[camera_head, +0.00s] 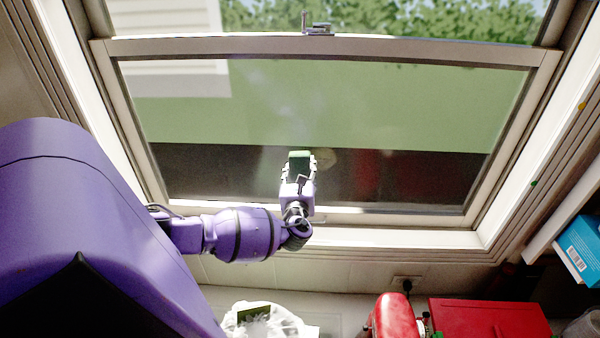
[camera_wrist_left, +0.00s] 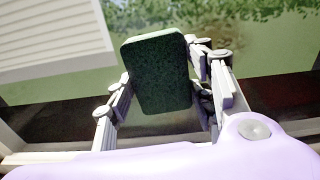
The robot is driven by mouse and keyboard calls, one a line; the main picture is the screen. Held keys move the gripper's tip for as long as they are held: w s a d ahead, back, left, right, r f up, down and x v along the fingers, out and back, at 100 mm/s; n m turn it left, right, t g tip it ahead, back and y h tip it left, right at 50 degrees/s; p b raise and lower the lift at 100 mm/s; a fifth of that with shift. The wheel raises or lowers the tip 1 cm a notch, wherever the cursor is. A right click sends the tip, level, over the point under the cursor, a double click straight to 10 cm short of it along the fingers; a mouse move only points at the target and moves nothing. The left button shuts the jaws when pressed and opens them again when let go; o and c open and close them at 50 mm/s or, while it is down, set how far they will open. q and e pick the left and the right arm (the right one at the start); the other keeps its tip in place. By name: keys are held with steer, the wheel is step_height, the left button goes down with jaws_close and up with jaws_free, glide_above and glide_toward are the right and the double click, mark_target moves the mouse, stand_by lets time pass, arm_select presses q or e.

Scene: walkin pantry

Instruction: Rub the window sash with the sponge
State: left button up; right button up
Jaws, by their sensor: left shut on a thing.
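My left gripper (camera_head: 298,168) is shut on a green sponge (camera_head: 299,156) in front of the lower window pane. The wrist view shows the dark green sponge (camera_wrist_left: 158,72) upright between the two fingers (camera_wrist_left: 162,98). The window sash (camera_head: 320,47) has a light frame, with its bottom rail (camera_head: 400,217) just below my gripper in the head view. A pale smudge shows on the glass beside the sponge. I cannot tell whether the sponge touches the glass. My right gripper is not in view.
A metal latch (camera_head: 317,29) sits on the sash's upper rail. Below the window are a red appliance (camera_head: 393,318), a red box (camera_head: 490,318) and a white bag (camera_head: 265,322). A blue box (camera_head: 580,250) stands at the right.

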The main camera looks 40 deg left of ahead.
arm_select(q)
steer(key=shift+w+a, duration=0.35)
steer(key=shift+w, duration=0.1)
steer(key=shift+d, duration=0.1)
